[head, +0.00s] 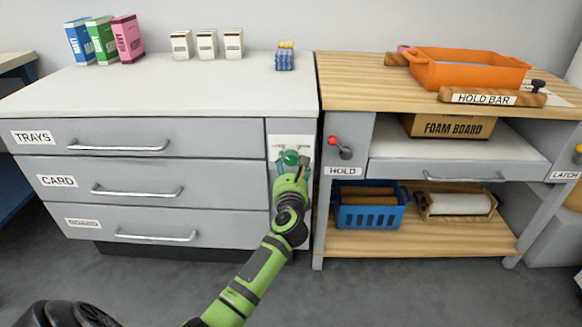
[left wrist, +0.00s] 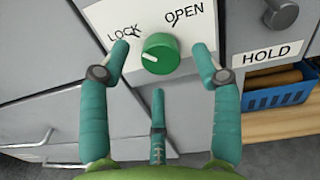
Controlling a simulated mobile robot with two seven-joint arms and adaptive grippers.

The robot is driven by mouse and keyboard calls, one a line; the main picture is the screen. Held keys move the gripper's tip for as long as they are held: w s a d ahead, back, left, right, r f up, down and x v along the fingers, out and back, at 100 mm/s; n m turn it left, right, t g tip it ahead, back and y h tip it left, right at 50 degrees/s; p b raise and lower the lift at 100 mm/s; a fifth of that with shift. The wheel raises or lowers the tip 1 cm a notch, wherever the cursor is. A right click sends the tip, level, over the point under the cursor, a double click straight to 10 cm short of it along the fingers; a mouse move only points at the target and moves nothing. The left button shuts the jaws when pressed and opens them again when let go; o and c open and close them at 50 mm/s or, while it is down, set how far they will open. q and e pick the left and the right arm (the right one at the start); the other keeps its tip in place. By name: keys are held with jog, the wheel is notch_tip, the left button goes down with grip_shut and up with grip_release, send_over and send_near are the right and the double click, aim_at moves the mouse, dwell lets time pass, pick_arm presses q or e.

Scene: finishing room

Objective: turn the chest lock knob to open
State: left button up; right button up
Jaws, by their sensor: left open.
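The chest lock knob (left wrist: 160,54) is round and green, on a white plate (left wrist: 205,42) marked LOCK at left and OPEN at right. A small pale mark on the knob's face lies toward its left side. In the head view the knob (head: 290,158) is on the narrow panel right of the chest's drawers. My left gripper (head: 291,167) is in front of it, partly hiding the plate. In the left wrist view its teal fingers (left wrist: 161,58) are spread, one on each side of the knob and one below, with visible gaps. My right gripper is out of view.
The grey chest's drawers (head: 140,139) are shut. Boxes stand on the chest top.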

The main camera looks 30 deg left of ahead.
aim_at(291, 158)
pick_arm(q)
jog(key=shift+x, duration=1.15)
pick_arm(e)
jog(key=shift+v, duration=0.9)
pick_arm(q)
jog(key=shift+c, duration=0.4)
jog(key=c, duration=1.1)
